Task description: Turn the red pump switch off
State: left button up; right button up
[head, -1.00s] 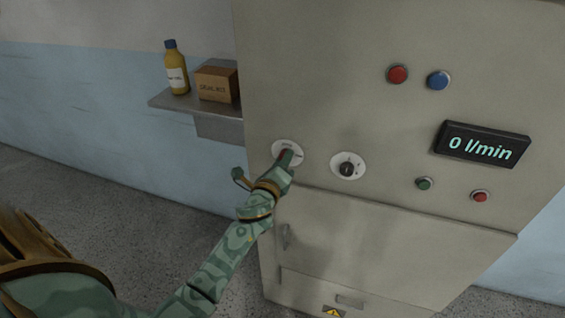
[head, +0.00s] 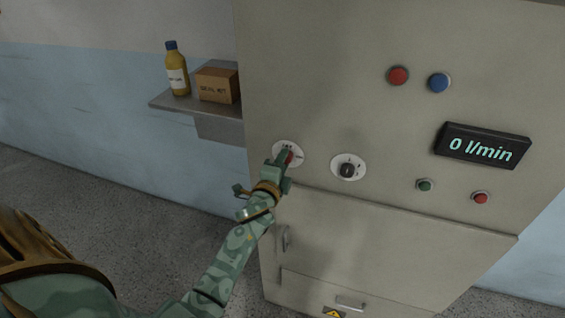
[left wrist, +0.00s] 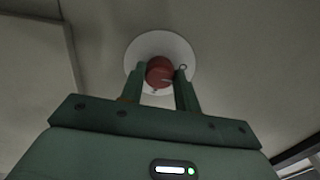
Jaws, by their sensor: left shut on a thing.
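The red pump switch (head: 289,157) is a round red knob on a white disc on the grey cabinet front. In the head view my left gripper (head: 284,160) reaches up to it and partly hides it. The left wrist view shows the red knob (left wrist: 160,72) between the two green fingers of my left gripper (left wrist: 161,78), which is shut on it. The white disc (left wrist: 184,50) shows behind the knob. The markings on the disc are too small to read. My right gripper is not in view.
A black knob (head: 347,170) on a white disc sits just right of the red switch. The display (head: 483,146) reads 0 l/min. Red and blue buttons are above. A shelf (head: 196,105) holds a bottle (head: 177,72) and a box (head: 217,86) at left.

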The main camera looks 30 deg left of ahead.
pick_arm(q)
jog(key=shift+f, duration=0.1)
dwell(0.4)
jog(key=o, duration=1)
